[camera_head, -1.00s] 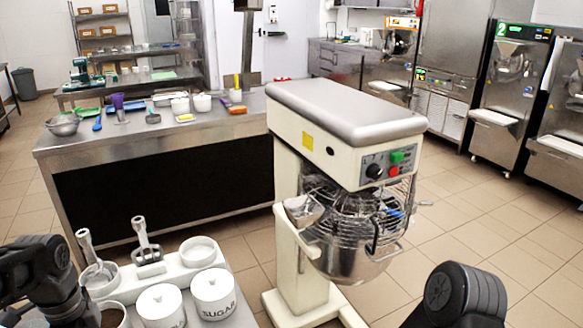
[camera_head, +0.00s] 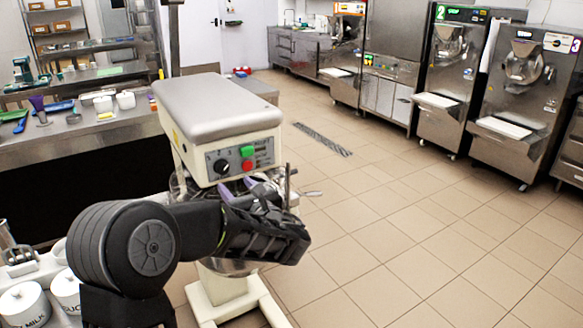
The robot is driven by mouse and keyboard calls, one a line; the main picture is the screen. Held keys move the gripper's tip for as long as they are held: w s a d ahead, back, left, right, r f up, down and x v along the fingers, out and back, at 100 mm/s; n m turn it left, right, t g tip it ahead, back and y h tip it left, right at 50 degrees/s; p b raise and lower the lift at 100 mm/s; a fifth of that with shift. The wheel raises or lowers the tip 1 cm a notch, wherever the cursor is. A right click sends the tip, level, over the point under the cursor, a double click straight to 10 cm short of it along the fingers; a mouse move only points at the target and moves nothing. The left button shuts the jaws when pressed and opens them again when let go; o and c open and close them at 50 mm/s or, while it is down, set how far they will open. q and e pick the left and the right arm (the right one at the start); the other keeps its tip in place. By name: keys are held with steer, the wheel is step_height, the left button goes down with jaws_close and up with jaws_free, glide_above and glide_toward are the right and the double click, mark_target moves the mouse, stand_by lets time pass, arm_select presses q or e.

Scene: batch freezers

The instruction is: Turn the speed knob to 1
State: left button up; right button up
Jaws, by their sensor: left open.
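The cream planetary mixer (camera_head: 215,110) stands left of centre, with a grey control panel on its front. The black speed knob (camera_head: 221,166) is on the left of that panel, with small markings around it that are too small to read. A green button (camera_head: 247,151) and a red button (camera_head: 248,165) sit to its right. My left gripper (camera_head: 248,187) is open, just below the panel and in front of the bowl guard. Its fingers point up toward the panel and look apart from the knob. The gripper and arm hide most of the bowl. My right gripper is out of view.
A steel worktable (camera_head: 70,140) with utensils is behind the mixer at left. White canisters (camera_head: 25,303) stand at the lower left, beside my arm. Steel batch freezers (camera_head: 452,80) line the back right. The tiled floor (camera_head: 420,230) at right is clear.

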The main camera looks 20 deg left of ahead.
mark_target(224, 169)
arm_select(q)
steer(key=shift+t, duration=0.3)
steer(key=x, duration=0.2)
steer(key=p+x, duration=0.1)
steer(key=x, duration=0.1)
steer(key=r+p+x, duration=0.1)
steer(key=x, duration=0.2)
steer(key=shift+a, duration=0.1)
steer(key=shift+w+a, duration=0.3)
steer(key=shift+a, duration=0.15)
jaws_close()
